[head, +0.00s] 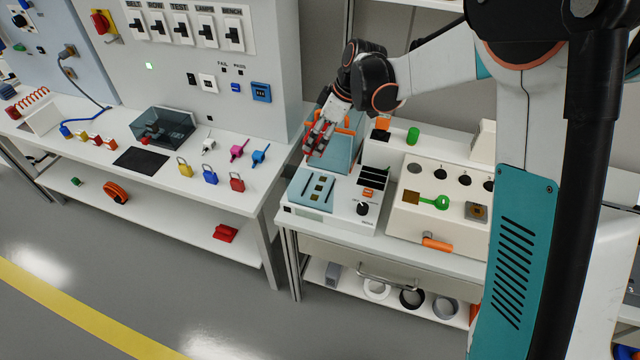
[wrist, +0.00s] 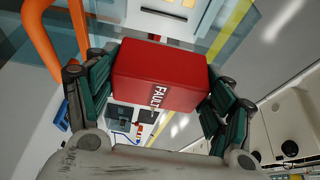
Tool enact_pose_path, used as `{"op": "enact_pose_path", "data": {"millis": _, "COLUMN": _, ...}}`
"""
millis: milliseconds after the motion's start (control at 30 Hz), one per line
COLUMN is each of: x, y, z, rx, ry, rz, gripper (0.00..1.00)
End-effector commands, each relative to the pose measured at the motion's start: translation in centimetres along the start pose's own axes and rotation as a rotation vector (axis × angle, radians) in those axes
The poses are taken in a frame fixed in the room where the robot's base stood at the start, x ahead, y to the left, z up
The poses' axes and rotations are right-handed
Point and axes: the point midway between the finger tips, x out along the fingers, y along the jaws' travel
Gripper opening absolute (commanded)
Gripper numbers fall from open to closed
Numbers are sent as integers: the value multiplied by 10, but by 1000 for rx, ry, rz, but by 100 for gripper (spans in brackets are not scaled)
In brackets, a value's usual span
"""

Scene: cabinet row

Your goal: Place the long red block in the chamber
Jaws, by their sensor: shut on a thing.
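The long red block (wrist: 160,77) fills the middle of the wrist view, with white lettering that reads "FAULT". My gripper (wrist: 158,85) is shut on it, one dark green finger pad on each side. In the head view the red block (head: 317,138) is small in my gripper (head: 319,134), above the back of a white bench unit (head: 298,208). This unit, seemingly the chamber, has a grey-blue top plate with dark slots and a raised translucent blue lid (head: 343,150) behind. The block appears apart from the plate. The lid's orange handle (wrist: 42,50) is close by at left in the wrist view.
A white box (head: 430,222) with knobs and a green key-like piece (head: 434,202) stands to the right. A green cylinder (head: 413,136) stands behind it. The left bench holds several padlocks (head: 210,175) and a dark-tinted bin (head: 163,128). A gap separates the benches.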

Motion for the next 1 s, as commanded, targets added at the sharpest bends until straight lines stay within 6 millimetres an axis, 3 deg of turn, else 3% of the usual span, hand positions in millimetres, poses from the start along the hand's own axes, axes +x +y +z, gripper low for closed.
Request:
{"op": "enact_pose_path", "data": {"millis": 100, "x": 32, "y": 0, "z": 14, "rx": 2, "ry": 0, "rz": 1, "gripper": 41}}
{"op": "enact_pose_path", "data": {"millis": 400, "x": 97, "y": 1, "z": 41, "rx": 3, "ry": 0, "rz": 2, "gripper": 41}}
{"op": "enact_pose_path", "data": {"millis": 533, "x": 114, "y": 1, "z": 48, "rx": 3, "ry": 0, "rz": 2, "gripper": 41}}
{"op": "enact_pose_path", "data": {"millis": 767, "x": 126, "y": 0, "z": 53, "rx": 4, "ry": 0, "rz": 2, "gripper": 41}}
{"op": "enact_pose_path", "data": {"millis": 1000, "x": 157, "y": 1, "z": 66, "rx": 4, "ry": 0, "rz": 2, "gripper": 41}}
